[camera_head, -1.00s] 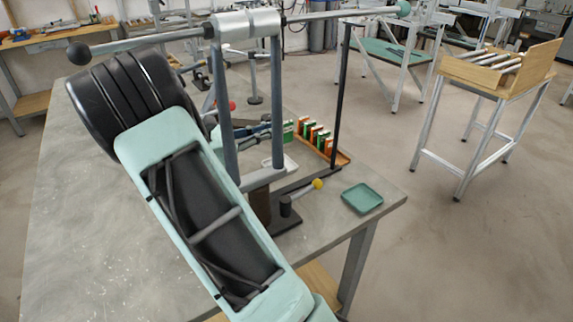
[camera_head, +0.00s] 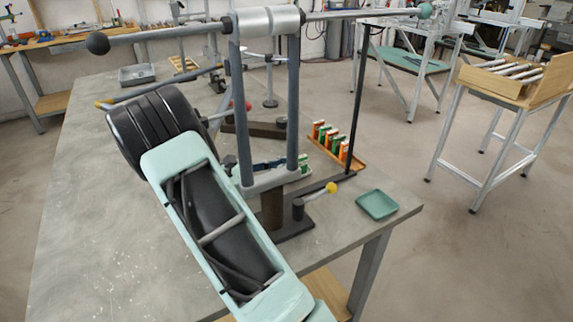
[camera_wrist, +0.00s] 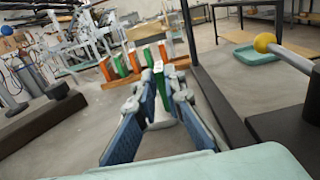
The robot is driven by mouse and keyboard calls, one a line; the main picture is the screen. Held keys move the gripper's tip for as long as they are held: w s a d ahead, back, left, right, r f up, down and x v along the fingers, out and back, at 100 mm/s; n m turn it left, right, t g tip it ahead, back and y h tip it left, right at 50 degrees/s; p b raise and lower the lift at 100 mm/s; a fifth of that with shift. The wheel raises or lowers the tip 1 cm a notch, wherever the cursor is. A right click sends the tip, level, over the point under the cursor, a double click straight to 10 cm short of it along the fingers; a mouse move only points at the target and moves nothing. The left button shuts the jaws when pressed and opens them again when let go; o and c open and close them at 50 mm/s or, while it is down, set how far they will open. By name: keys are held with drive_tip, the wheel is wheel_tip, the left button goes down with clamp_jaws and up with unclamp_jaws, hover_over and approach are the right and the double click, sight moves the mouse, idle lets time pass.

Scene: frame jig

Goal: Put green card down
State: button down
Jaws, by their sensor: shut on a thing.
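My gripper (camera_head: 280,164) shows in the head view behind the grey uprights, partly hidden by them. In the wrist view its two blue-padded fingers (camera_wrist: 160,100) are closed on a thin card (camera_wrist: 159,80), seen nearly edge-on with a pale edge. In the head view the held green card (camera_head: 304,160) shows just right of the right upright. It is apart from the wooden rack (camera_head: 350,160), which holds several orange and green cards. In the wrist view the rack (camera_wrist: 116,82) lies beyond the fingertips.
A green tray (camera_head: 377,204) lies near the table's right corner. A yellow-knobbed lever (camera_head: 331,187) stands between it and the uprights (camera_head: 292,100). A dark thin post (camera_head: 358,100) rises beside the rack. A long crossbar (camera_head: 340,15) spans above. Bare table (camera_head: 80,220) lies at left.

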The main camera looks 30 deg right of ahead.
drive_tip(key=c, duration=2.5)
unclamp_jaws()
drive_tip(key=shift+f, duration=0.15)
drive_tip(key=o, duration=0.5)
drive_tip(key=shift+r, duration=0.2)
drive_tip(key=a, duration=1.2)
drive_tip(key=shift+w+p, duration=0.35)
